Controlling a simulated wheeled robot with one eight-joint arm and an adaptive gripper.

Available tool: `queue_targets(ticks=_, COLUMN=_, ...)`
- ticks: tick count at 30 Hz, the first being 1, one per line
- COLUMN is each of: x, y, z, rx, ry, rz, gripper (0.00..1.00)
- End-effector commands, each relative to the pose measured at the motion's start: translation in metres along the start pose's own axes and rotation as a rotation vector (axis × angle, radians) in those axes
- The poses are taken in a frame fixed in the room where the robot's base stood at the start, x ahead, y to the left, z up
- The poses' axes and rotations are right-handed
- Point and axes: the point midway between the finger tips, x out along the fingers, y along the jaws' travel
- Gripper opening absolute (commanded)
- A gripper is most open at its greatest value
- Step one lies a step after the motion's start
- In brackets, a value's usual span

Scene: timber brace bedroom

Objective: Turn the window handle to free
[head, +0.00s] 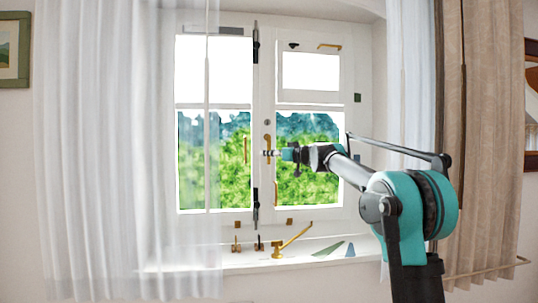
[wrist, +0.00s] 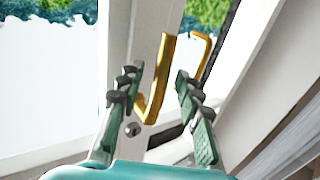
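The brass window handle (head: 268,143) stands about upright on the middle frame of the white window (head: 259,190) in the head view. In the wrist view the handle (wrist: 154,85) is a bent gold bar between the two green, dark-padded fingers of my gripper (wrist: 157,76). The fingers are apart, with gaps visible beside the bar; its lower bend is close to the left finger, and I cannot tell whether they touch. In the head view my gripper (head: 272,153) is small and right at the handle, hiding part of it.
A second brass pull (head: 246,150) is left of the handle. A brass stay (head: 291,242), small pegs and a green wedge (head: 328,249) are on the sill. White curtain (head: 120,150) hangs left; beige curtain (head: 480,130) hangs right, behind my arm.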

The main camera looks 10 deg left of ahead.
Motion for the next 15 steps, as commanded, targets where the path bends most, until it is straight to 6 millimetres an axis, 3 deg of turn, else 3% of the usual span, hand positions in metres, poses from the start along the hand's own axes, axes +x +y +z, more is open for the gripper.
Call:
queue_targets(ticks=13, x=0.0106, y=0.0003, z=0.0002, rx=0.0, ry=0.0, rz=0.001, gripper=0.35)
queue_targets(ticks=15, x=0.0105, y=0.0003, z=0.0002, rx=0.0, ry=0.0, rz=0.001, gripper=0.26)
